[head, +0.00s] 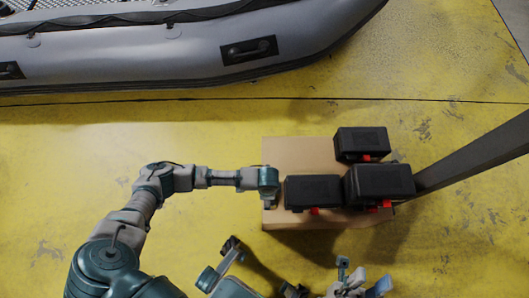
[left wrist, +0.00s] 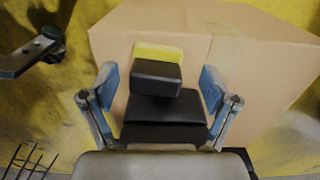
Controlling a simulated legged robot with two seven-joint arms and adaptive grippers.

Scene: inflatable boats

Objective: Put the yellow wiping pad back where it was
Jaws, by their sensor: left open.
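In the left wrist view a yellow pad (left wrist: 160,51) shows as a strip behind a black block (left wrist: 157,72), in front of a cardboard box's side. I cannot tell whether the block is part of the pad. My left gripper (left wrist: 160,88) is open, its blue-grey fingers apart on either side of the black parts. In the head view my left arm reaches the left edge of the cardboard box (head: 300,155), and its fingers and the pad are hidden under the wrist. My right gripper (head: 362,274) is at the bottom edge, cut off, with its fingertips apart and nothing clearly held.
Several black cases with red latches, such as the left one (head: 313,191), stand on the box. A dark sloping beam (head: 475,158) is at the right. A grey inflatable boat (head: 150,55) lies along the top. The worn yellow floor (head: 60,160) is clear at the left.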

